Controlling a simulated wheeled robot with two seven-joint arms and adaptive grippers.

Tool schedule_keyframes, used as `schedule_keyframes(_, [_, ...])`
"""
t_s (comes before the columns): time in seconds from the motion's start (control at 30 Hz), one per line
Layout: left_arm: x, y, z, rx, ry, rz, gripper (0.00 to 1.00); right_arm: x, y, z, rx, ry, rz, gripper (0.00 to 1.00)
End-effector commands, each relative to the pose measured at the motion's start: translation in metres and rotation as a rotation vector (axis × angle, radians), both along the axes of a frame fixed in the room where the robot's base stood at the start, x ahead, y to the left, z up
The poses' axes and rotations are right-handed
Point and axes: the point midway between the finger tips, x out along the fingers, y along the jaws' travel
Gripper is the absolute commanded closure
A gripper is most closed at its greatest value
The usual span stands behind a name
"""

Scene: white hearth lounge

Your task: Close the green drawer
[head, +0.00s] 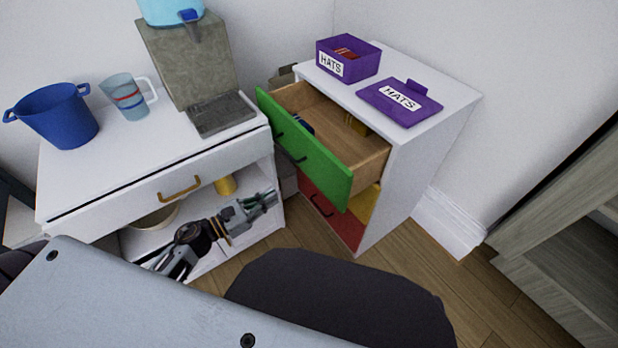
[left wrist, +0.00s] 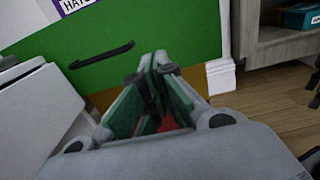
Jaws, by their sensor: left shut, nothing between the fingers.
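The green drawer (head: 311,160) stands pulled out of the white cabinet (head: 428,146) in the head view, with its wooden inside showing. A few small items lie in it, including a dark blue one. My left gripper (head: 271,198) is shut and empty, below and to the left of the drawer front. In the left wrist view the fingers (left wrist: 155,62) point toward the green front (left wrist: 118,55) with its dark handle (left wrist: 101,54). I cannot tell whether they touch it. My right gripper is not in view.
Red and yellow drawers (head: 328,217) sit below the green one. A purple HATS box (head: 348,60) and its lid (head: 400,101) rest on the cabinet top. A white side table (head: 150,165) stands close on the left. Grey shelving (head: 565,215) is on the right.

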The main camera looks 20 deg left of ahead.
Motion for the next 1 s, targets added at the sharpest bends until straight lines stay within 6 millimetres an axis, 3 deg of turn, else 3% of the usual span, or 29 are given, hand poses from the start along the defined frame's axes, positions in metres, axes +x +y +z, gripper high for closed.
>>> schedule_keyframes(0.43, [0.007,-0.004,0.000,-0.002,0.001,0.002,1.00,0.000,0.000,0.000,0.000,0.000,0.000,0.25])
schedule_keyframes(1.0, [0.044,-0.034,0.000,-0.004,0.002,0.002,1.00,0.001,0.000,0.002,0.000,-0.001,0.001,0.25])
